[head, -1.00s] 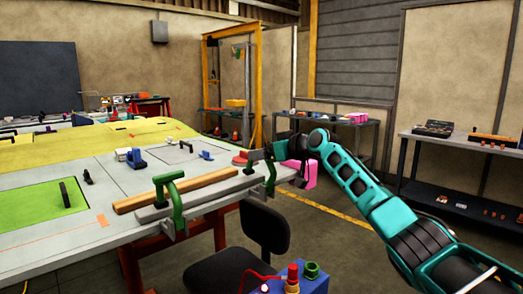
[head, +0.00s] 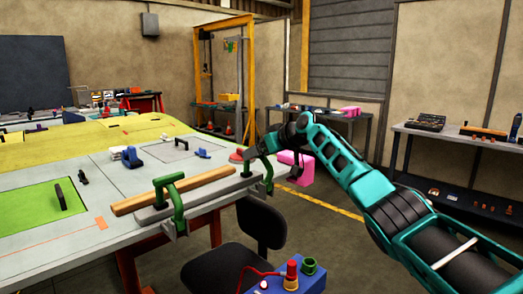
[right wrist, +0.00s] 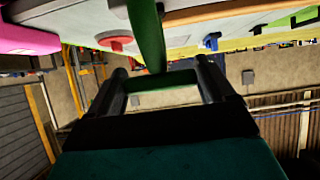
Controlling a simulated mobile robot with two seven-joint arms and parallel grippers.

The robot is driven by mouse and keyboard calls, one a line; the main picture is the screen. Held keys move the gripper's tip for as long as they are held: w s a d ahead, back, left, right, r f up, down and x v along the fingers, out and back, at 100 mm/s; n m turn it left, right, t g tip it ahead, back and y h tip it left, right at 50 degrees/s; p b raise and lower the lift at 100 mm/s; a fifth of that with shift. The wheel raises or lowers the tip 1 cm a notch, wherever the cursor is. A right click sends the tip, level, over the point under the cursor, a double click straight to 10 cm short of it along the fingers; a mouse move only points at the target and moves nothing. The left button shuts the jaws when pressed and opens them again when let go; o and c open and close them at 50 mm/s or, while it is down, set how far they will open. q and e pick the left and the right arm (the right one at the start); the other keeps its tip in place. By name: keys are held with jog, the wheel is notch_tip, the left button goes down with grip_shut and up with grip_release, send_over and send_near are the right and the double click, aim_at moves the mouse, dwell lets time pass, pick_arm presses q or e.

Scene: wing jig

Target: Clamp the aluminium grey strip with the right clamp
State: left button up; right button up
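The aluminium grey strip (head: 151,216) lies along the table's front right edge, beside a wooden strip. The left clamp (head: 178,205), green, stands over its near end. The right clamp (head: 267,174), also green, stands at the table's far right corner, by the strip's far end. My right gripper (head: 252,153) is at the right clamp's top. In the right wrist view, the clamp's green post (right wrist: 148,32) runs toward my right gripper (right wrist: 162,68), whose fingers stand apart with green between them. I cannot tell whether they grip it. My left gripper is not in view.
The wooden strip (head: 190,188) lies just behind the grey strip. Blue blocks and a green panel (head: 38,209) are on the table (head: 75,240). A black chair (head: 262,226) and a blue box (head: 268,278) stand in front. A pink bin (head: 296,166) is behind my right arm.

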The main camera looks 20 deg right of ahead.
jog(key=shift+o, duration=1.4)
jog(key=shift+w+a+f, duration=0.1)
jog(key=shift+f, duration=0.15)
jog(key=shift+r, duration=0.1)
jog(key=shift+r, duration=0.1)
jog(key=b+v, duration=0.1)
jog(key=v, duration=1.2)
jog(key=shift+b, duration=0.35)
